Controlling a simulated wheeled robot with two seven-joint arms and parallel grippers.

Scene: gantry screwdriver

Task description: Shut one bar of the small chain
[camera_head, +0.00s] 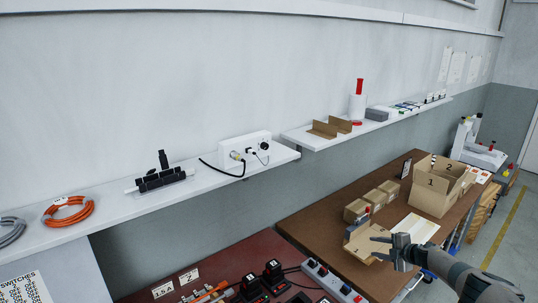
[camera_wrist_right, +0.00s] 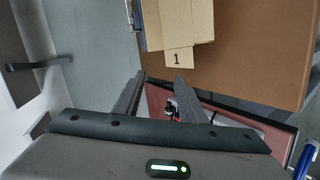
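My right gripper (camera_head: 376,249) is over the brown table at lower right in the head view, its two fingers apart and nothing between them. In the right wrist view the fingers (camera_wrist_right: 162,78) are also apart. My left gripper is not in view. A white power bar with red switches (camera_head: 333,283) lies at the bottom edge in the head view, left of my right gripper and apart from it. Black devices with red parts (camera_head: 272,271) and cables stand beside it on the dark red bench. I cannot make out which of these is the small chain; switch positions are too small to tell.
An open cardboard box (camera_head: 437,192) and several small boxes stand on the brown table (camera_head: 340,199). A cardboard tray (camera_head: 366,240) lies by my right gripper. A wall shelf (camera_head: 110,209) holds orange cable (camera_head: 68,212) and a socket box (camera_head: 245,147). A switches chart (camera_head: 25,290) shows bottom left.

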